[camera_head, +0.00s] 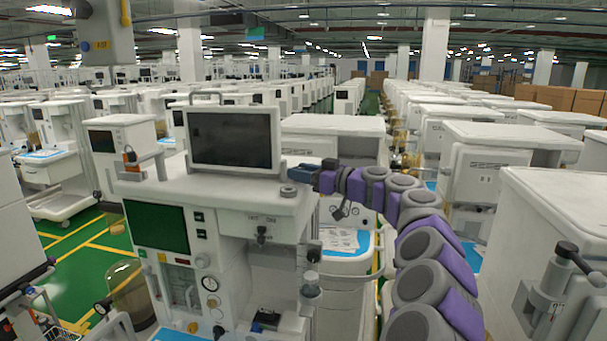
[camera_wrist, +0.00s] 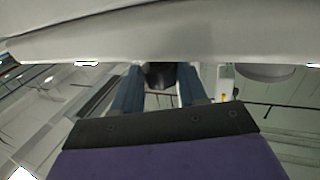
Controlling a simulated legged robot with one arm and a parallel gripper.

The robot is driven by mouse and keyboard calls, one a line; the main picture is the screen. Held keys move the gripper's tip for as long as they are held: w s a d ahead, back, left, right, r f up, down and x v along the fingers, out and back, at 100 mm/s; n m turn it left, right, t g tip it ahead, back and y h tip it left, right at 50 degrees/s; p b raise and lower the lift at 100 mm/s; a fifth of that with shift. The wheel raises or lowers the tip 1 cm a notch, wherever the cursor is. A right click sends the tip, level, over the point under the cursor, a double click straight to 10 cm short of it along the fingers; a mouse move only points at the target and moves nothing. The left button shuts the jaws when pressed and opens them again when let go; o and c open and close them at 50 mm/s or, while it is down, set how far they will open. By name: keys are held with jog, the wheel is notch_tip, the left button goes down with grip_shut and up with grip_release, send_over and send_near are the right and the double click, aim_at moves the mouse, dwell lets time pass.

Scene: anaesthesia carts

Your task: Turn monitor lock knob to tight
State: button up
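The monitor (camera_head: 232,138) stands upright on top of the near white cart (camera_head: 215,195), its screen dark. My gripper (camera_head: 300,172) is just right of the monitor's lower right corner, at the end of my purple and grey arm. In the wrist view my two blue fingers (camera_wrist: 160,88) stand apart, one on each side of a dark knob-like part (camera_wrist: 160,75) under a pale edge. That part fills most of the gap at the fingertips. I cannot tell whether the fingers press on it. In the head view the knob is hidden or too small to tell.
A grey round part (camera_head: 289,190) sits on the cart top just below my gripper. Another white cart (camera_head: 335,125) stands close behind, and one (camera_head: 560,215) with a black-handled fitting is at the right. Rows of carts fill the hall. Some green floor shows at the left.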

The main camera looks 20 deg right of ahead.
jog(key=shift+o, duration=0.8)
jog(key=shift+w+f, duration=0.1)
jog(key=shift+w, duration=0.05)
jog(key=shift+o, duration=1)
jog(key=shift+d, duration=0.1)
jog(key=v, duration=1.7)
jog(key=shift+s+d+p, duration=0.2)
jog(key=shift+p, duration=0.1)
